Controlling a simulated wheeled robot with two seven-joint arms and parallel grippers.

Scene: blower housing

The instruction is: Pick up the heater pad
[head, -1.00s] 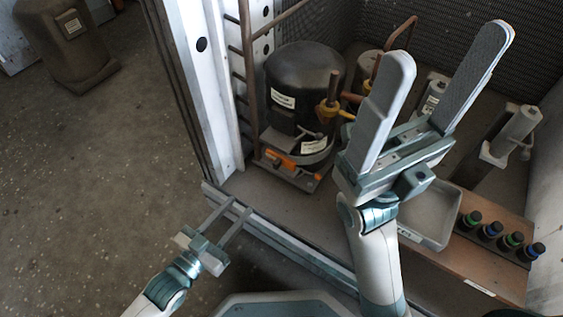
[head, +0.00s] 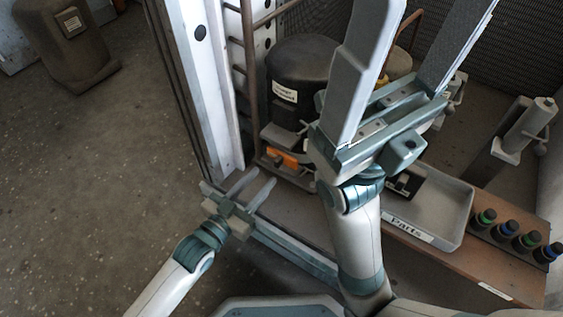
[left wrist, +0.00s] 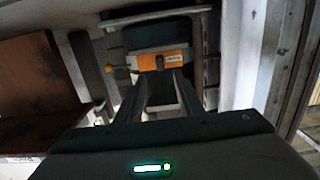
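An orange piece (head: 283,158) with a dark part lies at the front foot of the black compressor; it looks like the heater pad. In the left wrist view, the orange piece (left wrist: 148,62) has a dark middle and a small label, and sits straight ahead beyond my fingers. My left gripper (head: 257,179) is open and empty, its fingers pointing at the compressor foot from the front left, apart from the pad. My right gripper (head: 425,15) is open and empty, held high in front of the housing; its fingers hide part of the compressor and its upper tips reach the frame edge.
The black compressor (head: 300,65) stands behind the pad. A grey parts tray (head: 450,200) and several dark capped bottles (head: 507,230) are at the right. A white post (head: 195,80) and copper pipe border the left. The housing's front rail (head: 295,255) lies below the left gripper.

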